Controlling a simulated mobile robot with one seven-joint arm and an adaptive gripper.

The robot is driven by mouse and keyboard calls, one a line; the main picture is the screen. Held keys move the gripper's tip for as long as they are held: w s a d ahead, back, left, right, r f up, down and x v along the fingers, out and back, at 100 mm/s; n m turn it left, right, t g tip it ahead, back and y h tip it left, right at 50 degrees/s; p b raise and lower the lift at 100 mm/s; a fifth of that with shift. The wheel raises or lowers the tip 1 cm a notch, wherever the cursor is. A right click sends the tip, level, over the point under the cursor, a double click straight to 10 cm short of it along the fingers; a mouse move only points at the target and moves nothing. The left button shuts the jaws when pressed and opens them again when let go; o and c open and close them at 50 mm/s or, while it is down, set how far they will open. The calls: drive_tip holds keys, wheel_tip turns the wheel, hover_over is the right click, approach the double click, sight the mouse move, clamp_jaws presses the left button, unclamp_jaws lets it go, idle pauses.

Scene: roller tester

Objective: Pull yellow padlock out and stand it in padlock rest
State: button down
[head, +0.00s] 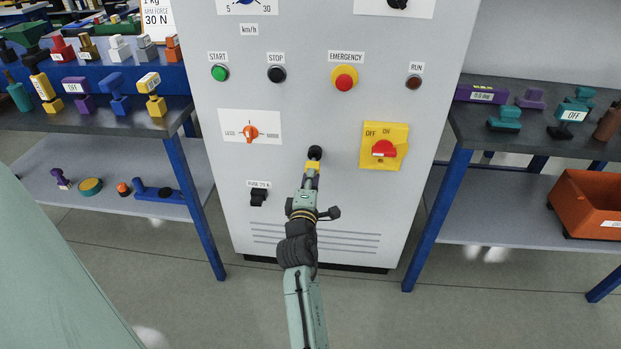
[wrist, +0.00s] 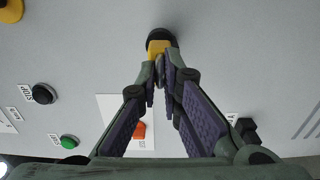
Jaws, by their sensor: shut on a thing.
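The yellow padlock (head: 313,166) shows as a small yellow block at a round black fitting (head: 315,152) on the front of the grey cabinet. My gripper (head: 311,175) reaches up to it from below and is shut on it. In the wrist view the fingertips (wrist: 162,72) come together at the near end of the yellow block (wrist: 158,46), and its far end meets the black fitting (wrist: 161,34). The fingers and the fitting hide part of the padlock. I cannot tell which object is the padlock rest.
A red switch on a yellow plate (head: 383,149) is close on the right, an orange knob (head: 250,133) on the left. A black fuse switch (head: 258,196) is lower left. Shelves with coloured parts (head: 152,95) flank the cabinet. The floor in front is clear.

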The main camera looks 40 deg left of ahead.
drive_tip(key=shift+w+a, duration=0.15)
drive_tip(key=shift+w, duration=0.1)
idle(0.3)
drive_tip(key=shift+x, duration=1.5)
drive_tip(key=c, duration=1.7)
unclamp_jaws()
